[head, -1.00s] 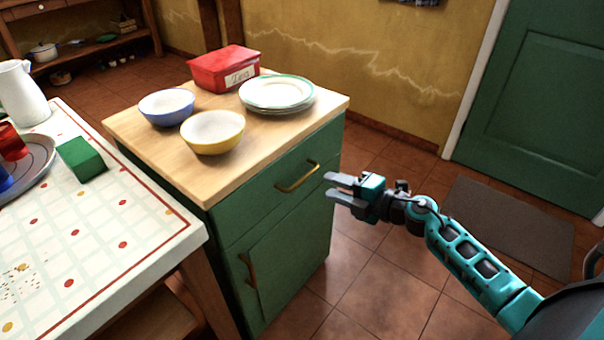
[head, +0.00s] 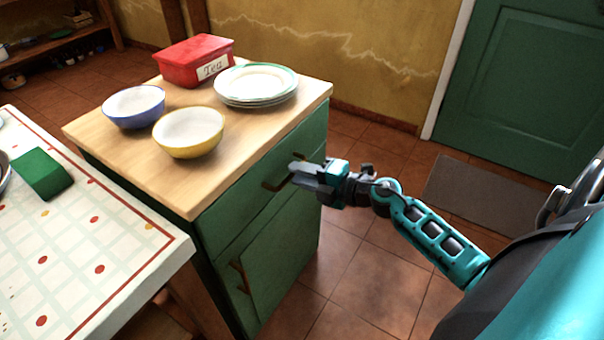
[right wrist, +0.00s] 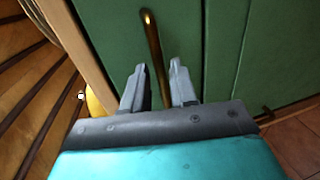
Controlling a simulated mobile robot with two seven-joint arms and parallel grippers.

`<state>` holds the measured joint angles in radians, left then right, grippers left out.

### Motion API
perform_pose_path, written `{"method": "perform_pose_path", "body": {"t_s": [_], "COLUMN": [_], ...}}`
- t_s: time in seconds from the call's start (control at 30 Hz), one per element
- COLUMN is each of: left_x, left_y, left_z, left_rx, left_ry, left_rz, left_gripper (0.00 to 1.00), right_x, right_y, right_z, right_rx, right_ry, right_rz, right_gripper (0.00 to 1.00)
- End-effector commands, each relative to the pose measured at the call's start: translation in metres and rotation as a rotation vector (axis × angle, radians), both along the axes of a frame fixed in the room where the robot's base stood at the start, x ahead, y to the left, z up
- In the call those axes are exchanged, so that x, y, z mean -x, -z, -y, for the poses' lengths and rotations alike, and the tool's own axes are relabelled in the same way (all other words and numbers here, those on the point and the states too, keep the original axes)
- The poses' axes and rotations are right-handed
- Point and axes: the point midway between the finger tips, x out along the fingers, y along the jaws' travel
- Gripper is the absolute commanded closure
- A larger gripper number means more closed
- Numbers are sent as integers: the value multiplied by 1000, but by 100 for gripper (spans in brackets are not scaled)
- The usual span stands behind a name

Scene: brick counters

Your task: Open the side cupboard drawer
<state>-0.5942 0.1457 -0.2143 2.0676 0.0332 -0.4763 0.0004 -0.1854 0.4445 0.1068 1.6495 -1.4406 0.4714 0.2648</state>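The green side cupboard has a wooden top, and its upper drawer (head: 238,217) looks closed in the head view. The brass drawer handle (head: 272,187) runs along the drawer front. My right gripper (head: 293,174) is at the right part of this handle. In the right wrist view, the fingers of my right gripper (right wrist: 160,85) are apart, and the handle (right wrist: 153,45) passes between them. A gap shows on either side of it, so it is not clamped. My left gripper is in neither current view.
A red tea tin (head: 195,62), a stack of plates (head: 256,84), a blue bowl (head: 133,107) and a yellow bowl (head: 189,132) stand on the cupboard.

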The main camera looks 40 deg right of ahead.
Motion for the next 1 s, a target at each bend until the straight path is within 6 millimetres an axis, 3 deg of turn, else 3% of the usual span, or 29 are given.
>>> {"method": "perform_pose_path", "body": {"t_s": [0.27,1.0], "left_x": [0,0], "left_y": [0,-3], "left_z": [0,-2], "left_rx": [0,-9], "left_ry": [0,6], "left_rz": [-1,2], "left_gripper": [57,57], "right_x": [0,5], "right_y": [0,0], "right_z": [0,2], "right_rx": [0,1], "right_ry": [0,0], "right_rz": [0,-2], "right_gripper": [100,100]}}
